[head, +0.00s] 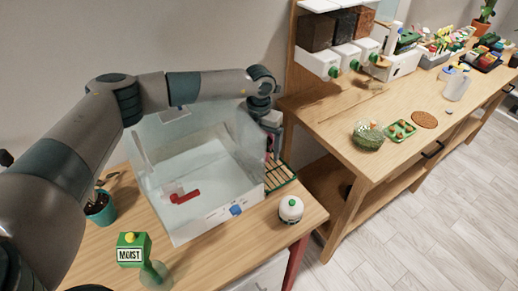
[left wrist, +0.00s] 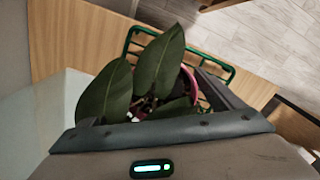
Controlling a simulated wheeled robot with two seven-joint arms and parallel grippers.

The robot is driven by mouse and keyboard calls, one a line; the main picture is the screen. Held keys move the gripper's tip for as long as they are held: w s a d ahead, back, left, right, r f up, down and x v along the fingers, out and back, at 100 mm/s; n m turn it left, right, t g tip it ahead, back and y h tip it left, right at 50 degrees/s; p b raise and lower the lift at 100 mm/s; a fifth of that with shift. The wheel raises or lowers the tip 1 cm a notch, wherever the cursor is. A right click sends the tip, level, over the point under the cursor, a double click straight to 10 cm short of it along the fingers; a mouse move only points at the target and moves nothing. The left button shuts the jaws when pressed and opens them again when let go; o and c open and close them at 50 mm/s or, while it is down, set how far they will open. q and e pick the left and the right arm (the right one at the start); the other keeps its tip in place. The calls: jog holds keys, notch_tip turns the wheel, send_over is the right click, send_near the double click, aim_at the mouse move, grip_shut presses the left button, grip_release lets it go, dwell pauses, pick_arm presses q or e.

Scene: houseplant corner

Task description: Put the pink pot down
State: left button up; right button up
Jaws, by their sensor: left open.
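The pink pot (left wrist: 188,86) shows in the left wrist view as a strip of pink behind broad green leaves (left wrist: 158,62). It is over or on the green wire rack (left wrist: 219,65); contact is hidden. In the head view the rack (head: 281,177) lies on the table, right of the clear box. My left gripper (head: 271,122) reaches over the box and points down beside the rack. Its jaws are open around or beside the pot, mostly covered by leaves and the box; I cannot tell whether they touch it. My right gripper is not in view.
The clear box (head: 208,170) with a red part stands under my left arm. A white round container (head: 290,209), a green MOIST meter (head: 133,250) and a teal pot (head: 101,209) stand nearby. A wooden bench (head: 345,125) with dispensers is at the right.

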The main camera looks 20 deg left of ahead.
pick_arm(q)
notch_tip(320, 180, up, 9)
jog(key=b, duration=0.3)
jog(key=shift+r, duration=1.05)
